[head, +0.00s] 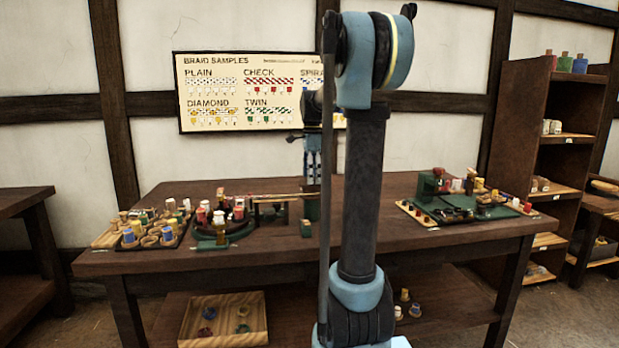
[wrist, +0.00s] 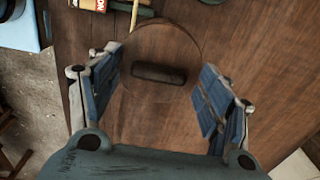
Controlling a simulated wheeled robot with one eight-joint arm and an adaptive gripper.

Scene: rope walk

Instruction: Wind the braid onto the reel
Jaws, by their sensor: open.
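In the wrist view a round brown disc with a dark bar across its middle, which looks like the reel (wrist: 160,45), lies between and beyond the fingers of my gripper (wrist: 160,100). My gripper is open and empty, with a finger at each side. A thin pale strip, perhaps the braid (wrist: 135,14), runs to the disc's upper edge. In the head view my gripper (head: 312,178) points down over the table behind my arm. The round green braiding stand (head: 210,243) with several bobbins is left of it. My arm hides part of the reel area.
A dark tray of bobbins (head: 150,240) stands left on the table (head: 270,258). A green rig with pegs (head: 470,205) stands on the right. A wooden box (head: 255,330) sits on the lower shelf. The table's front middle is mostly clear.

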